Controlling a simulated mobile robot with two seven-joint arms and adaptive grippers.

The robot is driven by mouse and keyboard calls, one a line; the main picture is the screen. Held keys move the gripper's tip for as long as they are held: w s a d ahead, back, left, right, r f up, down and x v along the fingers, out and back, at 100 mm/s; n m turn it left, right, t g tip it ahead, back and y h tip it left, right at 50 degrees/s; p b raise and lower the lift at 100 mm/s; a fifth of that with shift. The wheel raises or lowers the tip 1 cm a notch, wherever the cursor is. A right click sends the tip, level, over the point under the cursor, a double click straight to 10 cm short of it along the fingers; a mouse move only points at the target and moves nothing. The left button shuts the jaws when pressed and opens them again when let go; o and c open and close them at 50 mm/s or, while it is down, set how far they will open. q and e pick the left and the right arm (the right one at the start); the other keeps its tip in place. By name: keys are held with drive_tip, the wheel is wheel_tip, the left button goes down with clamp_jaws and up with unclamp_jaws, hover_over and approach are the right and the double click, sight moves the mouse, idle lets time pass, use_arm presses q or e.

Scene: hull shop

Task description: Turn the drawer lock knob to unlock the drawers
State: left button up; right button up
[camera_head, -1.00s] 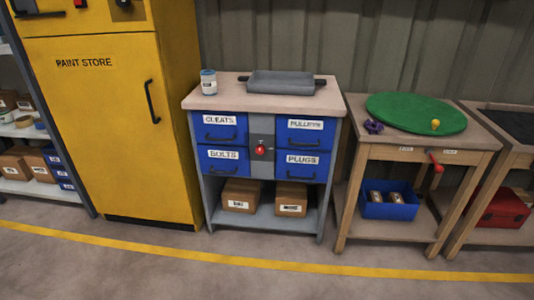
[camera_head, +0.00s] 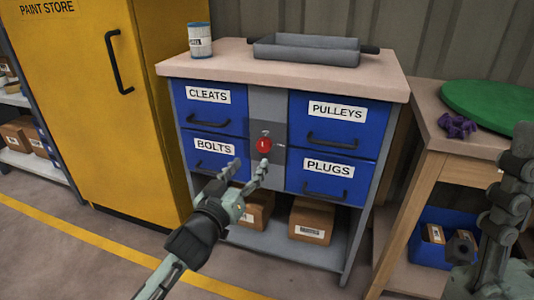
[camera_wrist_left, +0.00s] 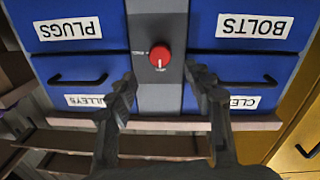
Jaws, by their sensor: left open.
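The red lock knob (camera_head: 263,144) sits on the grey panel (camera_head: 266,108) between the blue drawers. Its white pointer line points up in the head view. In the upside-down wrist view the knob (camera_wrist_left: 160,57) has its line pointing down. My left gripper (camera_head: 250,167) is open and empty, just in front of and below the knob. In the wrist view its fingers lie on either side, with the knob beyond the tips. The four-label drawer front shows CLEATS (camera_head: 210,108), BOLTS (camera_head: 214,155), PULLEYS (camera_head: 337,122) and PLUGS (camera_head: 330,173), all closed. My right arm (camera_head: 500,215) shows at right; its jaw state is unclear.
A can (camera_head: 200,41) and a grey tray (camera_head: 306,50) stand on the cabinet top (camera_head: 225,68). Cardboard boxes (camera_head: 311,221) sit on the shelf below. A yellow cabinet (camera_head: 95,110) stands left; a wooden table (camera_head: 425,118) with a green disc (camera_head: 495,107) stands right.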

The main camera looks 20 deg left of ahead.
sight(262, 148)
use_arm(q)
drive_tip(key=w, duration=0.5)
drive_tip(key=w+b, duration=0.1)
drive_tip(key=w, duration=0.1)
drive_tip(key=shift+w+d, duration=0.15)
drive_tip(key=shift+d, duration=0.15)
drive_tip(key=c, duration=1.2)
